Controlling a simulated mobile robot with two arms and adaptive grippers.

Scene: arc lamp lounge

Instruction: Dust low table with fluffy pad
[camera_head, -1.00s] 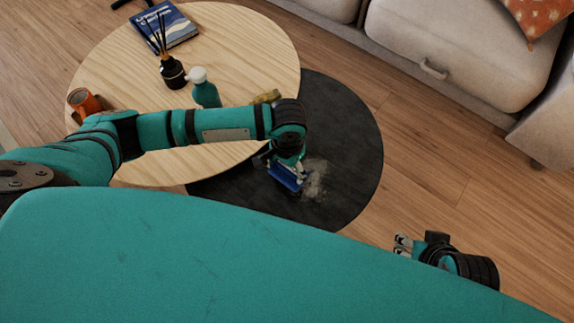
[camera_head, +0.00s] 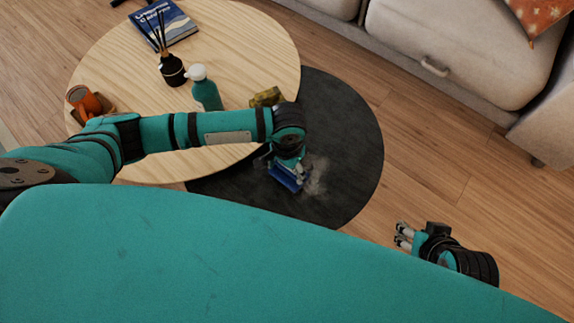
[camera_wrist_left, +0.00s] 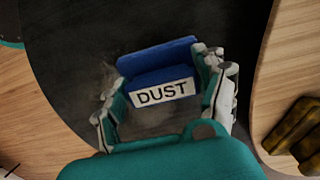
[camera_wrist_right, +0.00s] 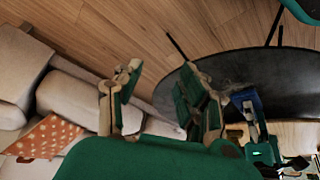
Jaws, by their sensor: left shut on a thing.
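The low table is the dark round top (camera_head: 350,140), partly under the edge of a pale wood table. A pale grey dusty smear (camera_head: 318,178) lies on it. My left gripper (camera_head: 287,172) is shut on the fluffy pad (camera_head: 289,180), of which a blue body shows; its white label reads DUST in the left wrist view (camera_wrist_left: 160,92). The pad is at the dark top, just left of the smear; its underside is hidden, so I cannot tell contact. My right gripper (camera_head: 403,237) is open and empty, off to the right, with fingers apart in the right wrist view (camera_wrist_right: 160,95).
A beige sofa (camera_head: 460,50) stands upper right. Wood floor lies between.

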